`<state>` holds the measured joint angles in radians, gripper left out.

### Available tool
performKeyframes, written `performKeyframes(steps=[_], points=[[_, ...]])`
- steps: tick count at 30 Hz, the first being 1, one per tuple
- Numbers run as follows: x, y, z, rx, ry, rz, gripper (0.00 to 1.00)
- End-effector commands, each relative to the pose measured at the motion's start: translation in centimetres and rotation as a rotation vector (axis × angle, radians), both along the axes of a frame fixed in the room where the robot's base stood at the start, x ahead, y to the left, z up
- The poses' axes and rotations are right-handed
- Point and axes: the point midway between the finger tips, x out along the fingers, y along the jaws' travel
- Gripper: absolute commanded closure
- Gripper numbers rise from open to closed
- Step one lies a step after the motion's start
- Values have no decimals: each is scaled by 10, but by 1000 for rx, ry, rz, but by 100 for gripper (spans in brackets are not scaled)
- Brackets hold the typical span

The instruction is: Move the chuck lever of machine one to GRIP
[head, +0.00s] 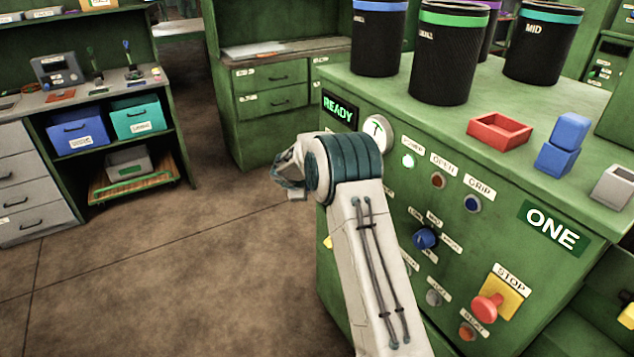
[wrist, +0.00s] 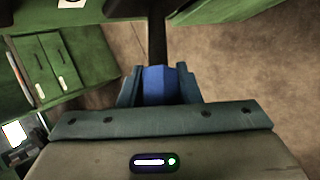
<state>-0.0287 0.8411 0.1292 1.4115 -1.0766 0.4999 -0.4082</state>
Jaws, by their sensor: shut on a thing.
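Machine one is the green cabinet with the white ONE sign (head: 552,229) at the right of the head view. In the wrist view my gripper (wrist: 157,80) is shut on a blue block-like grip (wrist: 157,88) with a dark bar running up from it. This appears to be the chuck lever. In the head view my gripper (head: 288,172) is at the machine's left side, largely behind my own wrist, and the lever is hidden there. The READY display (head: 338,109) is lit green. The OPEN lamp (head: 438,181) looks dull red and the GRIP lamp (head: 473,203) dark blue.
A blue knob (head: 425,238) and a red STOP button (head: 487,307) stick out of the front panel. Black canisters (head: 445,55), a red tray (head: 499,131) and blue blocks (head: 563,145) stand on top. The floor (head: 150,270) to the left is clear.

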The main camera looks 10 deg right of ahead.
Motion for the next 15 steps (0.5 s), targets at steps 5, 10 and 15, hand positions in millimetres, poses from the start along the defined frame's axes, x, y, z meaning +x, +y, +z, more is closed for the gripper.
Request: performKeyframes(steps=[5,10,15], points=[[0,8,3,17,6,13,100],[1,10,3,22,6,14,100],[1,8,3,23,5,13,100]])
